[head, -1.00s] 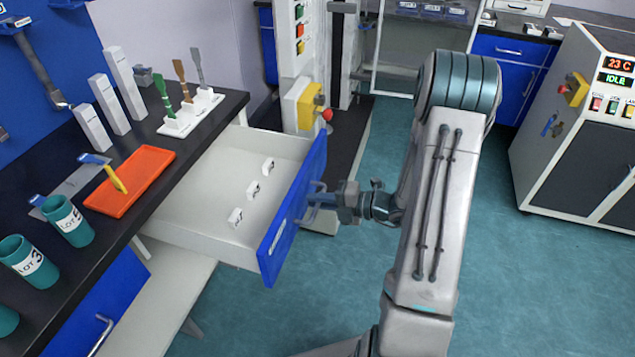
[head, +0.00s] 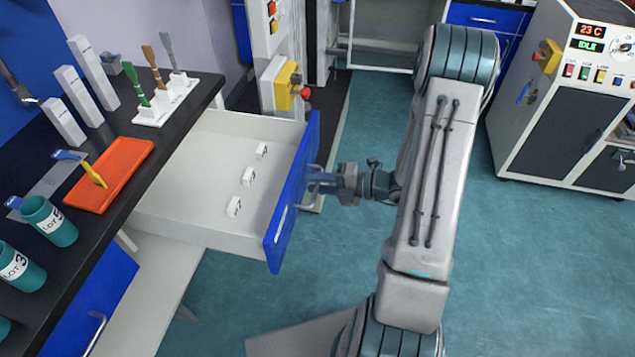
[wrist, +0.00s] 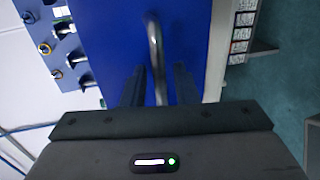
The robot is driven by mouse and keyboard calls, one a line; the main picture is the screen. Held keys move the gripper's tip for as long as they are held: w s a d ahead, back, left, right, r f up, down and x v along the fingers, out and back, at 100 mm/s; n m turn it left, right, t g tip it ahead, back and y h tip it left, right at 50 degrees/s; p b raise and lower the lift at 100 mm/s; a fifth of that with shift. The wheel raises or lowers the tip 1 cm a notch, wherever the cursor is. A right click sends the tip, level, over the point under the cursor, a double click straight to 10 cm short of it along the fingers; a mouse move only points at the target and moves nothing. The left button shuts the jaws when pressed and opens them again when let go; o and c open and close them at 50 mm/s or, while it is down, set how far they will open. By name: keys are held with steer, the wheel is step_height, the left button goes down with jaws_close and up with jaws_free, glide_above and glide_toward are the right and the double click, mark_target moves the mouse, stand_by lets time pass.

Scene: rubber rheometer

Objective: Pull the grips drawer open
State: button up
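The grips drawer (head: 225,218) is pulled well out from under the dark counter, with a blue front (head: 291,205) and white inside. Several small white labelled blocks, one of them in the middle (head: 247,176), lie in it. My gripper (head: 316,181) is at the outer face of the blue front. The lower end of the handle is hidden behind my gripper's body.
The counter (head: 150,165) holds an orange tray (head: 120,172), teal cups (head: 48,222) and a white rack (head: 165,105). A machine with a yellow switch box (head: 281,85) stands beyond the drawer. A white cabinet (head: 545,115) is at right. Open teal floor lies between.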

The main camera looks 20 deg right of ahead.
steer(key=p+v, duration=0.1)
steer(key=v, duration=1.3)
steer(key=shift+a, duration=0.15)
steer(key=s+a+r+n+g+h+p, duration=0.5)
steer(key=a+r+n+g, duration=0.6)
steer(key=n, duration=1)
steer(key=s+a+r+n+t+h+p, duration=0.1)
steer(key=s+r+n+t+h, duration=0.1)
steer(key=r+n, duration=0.4)
steer(key=s+a+r+n+t+h+p, duration=0.1)
steer(key=r+n+h, duration=0.5)
steer(key=n, duration=0.8)
steer(key=s+r+t+p, duration=0.1)
steer(key=s+t, duration=0.1)
steer(key=t, duration=0.1)
steer(key=shift+a+n+h, duration=0.2)
steer(key=shift+n+h, duration=0.1)
steer(key=shift+n, duration=0.1)
steer(key=shift+s+d+r, duration=0.1)
steer(key=shift+s, duration=0.05)
